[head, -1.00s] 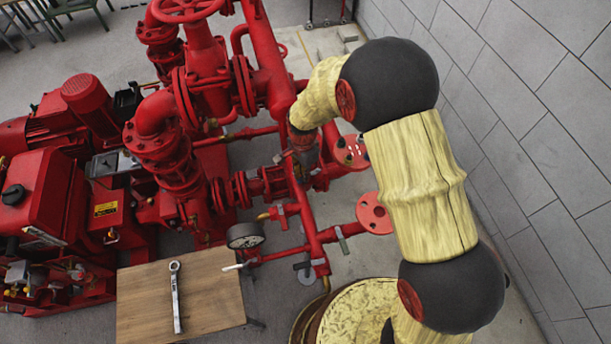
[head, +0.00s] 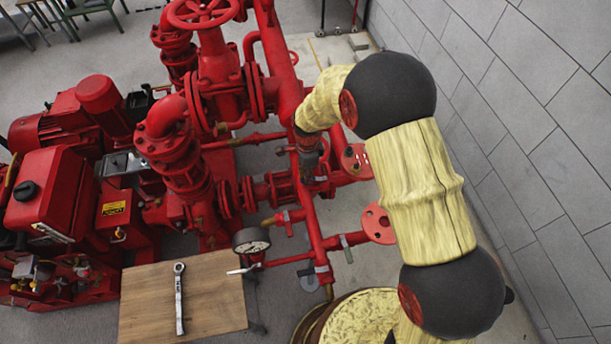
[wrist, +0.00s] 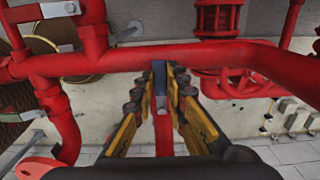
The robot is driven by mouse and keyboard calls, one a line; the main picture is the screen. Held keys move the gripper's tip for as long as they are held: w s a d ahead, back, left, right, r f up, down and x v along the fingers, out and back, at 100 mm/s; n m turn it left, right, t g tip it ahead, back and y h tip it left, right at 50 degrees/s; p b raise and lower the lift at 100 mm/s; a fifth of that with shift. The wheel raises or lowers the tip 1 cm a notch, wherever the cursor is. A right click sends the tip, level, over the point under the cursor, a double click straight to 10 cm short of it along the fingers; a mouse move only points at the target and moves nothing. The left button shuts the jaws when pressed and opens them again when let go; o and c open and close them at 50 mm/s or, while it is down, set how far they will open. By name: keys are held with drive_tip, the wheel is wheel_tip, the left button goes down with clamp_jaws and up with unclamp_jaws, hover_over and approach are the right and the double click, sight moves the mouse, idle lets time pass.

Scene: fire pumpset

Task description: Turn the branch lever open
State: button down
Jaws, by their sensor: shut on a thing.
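In the wrist view, my gripper (wrist: 161,82) is shut on a narrow lever (wrist: 164,132), with its yellow-padded fingers on either side. The lever is red along the part between the fingers, and a blue-grey piece shows at the fingertips, in front of a red horizontal pipe (wrist: 120,62). In the head view, my gripper (head: 309,150) is at the upright red pipe right of the pumpset; its fingers and the held lever are too small and hidden to make out.
Another grey lever (wrist: 60,9) sits on a branch at upper left. A pressure gauge (head: 251,241) stands beside a wooden table (head: 215,290) with a wrench (head: 179,300). A grey block wall (head: 500,100) is close on the right.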

drive_tip(key=c, duration=1.8)
unclamp_jaws()
drive_tip(key=shift+o, duration=0.2)
wheel_tip(320, 180, up, 12)
drive_tip(key=shift+a, duration=0.1)
